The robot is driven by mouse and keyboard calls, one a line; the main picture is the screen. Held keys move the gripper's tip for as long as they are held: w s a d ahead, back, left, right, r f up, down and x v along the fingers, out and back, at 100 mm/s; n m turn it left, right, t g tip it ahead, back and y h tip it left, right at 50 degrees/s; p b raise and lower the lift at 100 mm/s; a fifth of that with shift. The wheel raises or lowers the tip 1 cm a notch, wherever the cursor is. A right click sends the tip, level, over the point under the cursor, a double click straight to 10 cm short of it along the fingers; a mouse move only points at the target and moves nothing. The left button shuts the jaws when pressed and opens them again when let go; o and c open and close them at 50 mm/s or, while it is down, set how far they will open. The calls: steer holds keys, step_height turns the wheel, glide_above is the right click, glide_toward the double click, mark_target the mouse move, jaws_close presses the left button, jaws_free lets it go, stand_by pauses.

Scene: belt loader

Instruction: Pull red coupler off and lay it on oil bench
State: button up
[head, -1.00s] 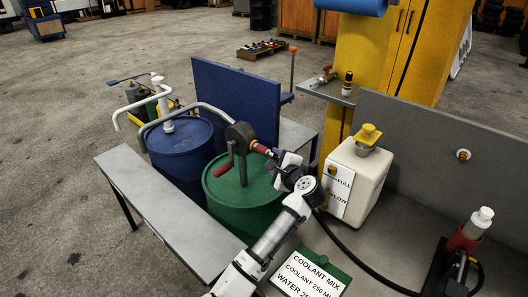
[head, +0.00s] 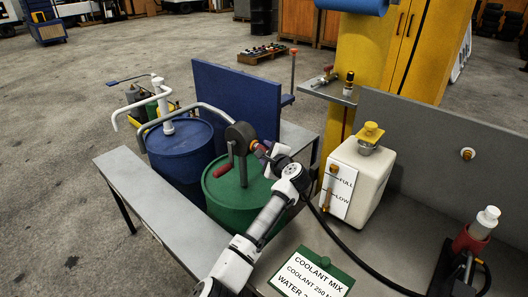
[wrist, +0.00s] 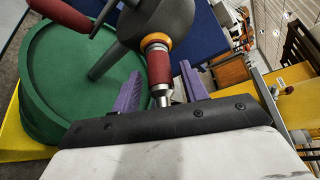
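The red coupler (wrist: 158,66) sits on the dark round pump head (wrist: 158,22), with an orange ring at its joint and a silver stem at its near end. In the head view the coupler (head: 263,148) is small, at the right of the pump over the green drum. My gripper (wrist: 162,90) has its purple fingers on either side of the coupler's stem, with gaps visible, so it is open. In the head view my gripper (head: 276,156) is just right of the coupler. A grey bench (head: 150,190) runs along the drums' front; no label tells whether it is the oil bench.
The green drum (head: 225,195) and blue drum (head: 180,150) stand behind the bench, before a blue panel (head: 235,100). The bench top is clear. A white reservoir (head: 362,175), a black hose (head: 350,245) and a coolant sign (head: 305,275) are at right. A shelf (head: 335,93) holds small fittings.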

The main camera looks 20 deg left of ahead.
jaws_close()
steer(key=shift+s+d, duration=0.25)
steer(key=shift+d, duration=0.45)
stand_by(0.7)
steer(key=shift+s+d+p, duration=0.25)
steer(key=shift+d, duration=0.4)
steer(key=shift+s+d+p, duration=0.2)
steer(key=shift+d, duration=0.4)
steer(key=shift+s, duration=0.1)
